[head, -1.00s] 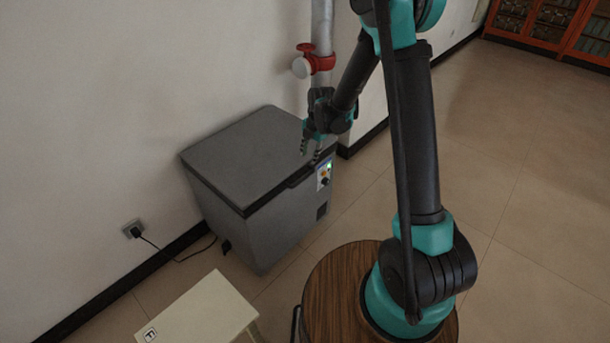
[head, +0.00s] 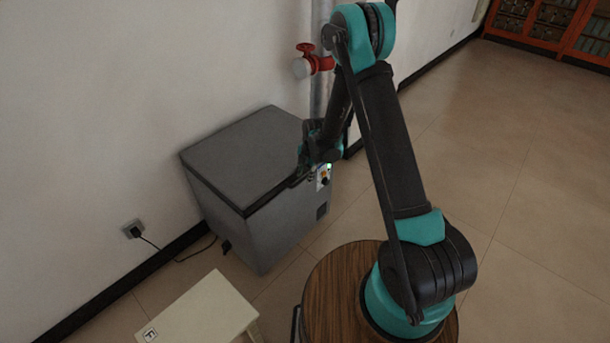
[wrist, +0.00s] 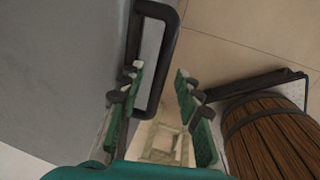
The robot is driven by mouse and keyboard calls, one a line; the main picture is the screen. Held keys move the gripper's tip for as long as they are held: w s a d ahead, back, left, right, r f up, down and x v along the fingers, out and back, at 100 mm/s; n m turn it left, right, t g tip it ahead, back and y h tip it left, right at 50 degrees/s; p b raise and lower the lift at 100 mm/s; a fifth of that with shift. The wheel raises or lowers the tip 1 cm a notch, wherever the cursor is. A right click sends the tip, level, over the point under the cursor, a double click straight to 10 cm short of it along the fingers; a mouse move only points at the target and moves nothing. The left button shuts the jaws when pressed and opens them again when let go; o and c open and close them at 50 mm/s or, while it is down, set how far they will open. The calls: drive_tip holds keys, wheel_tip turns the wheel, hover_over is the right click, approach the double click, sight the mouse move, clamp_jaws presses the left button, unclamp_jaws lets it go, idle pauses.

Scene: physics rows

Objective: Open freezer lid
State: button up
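The grey chest freezer (head: 262,225) stands against the wall in the head view. Its flat dark-grey lid (head: 245,155) is down. The left fingertip overlaps the handle's opening. I cannot tell whether either finger touches the bar.
A pale small table (head: 205,312) stands in front of the freezer at lower left. A red valve (head: 320,64) on a pipe is behind my arm. A power cord (head: 180,255) runs from a wall socket (head: 132,229). The tiled floor at right is clear.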

drive_tip(key=shift+c, duration=0.4)
clamp_jaws()
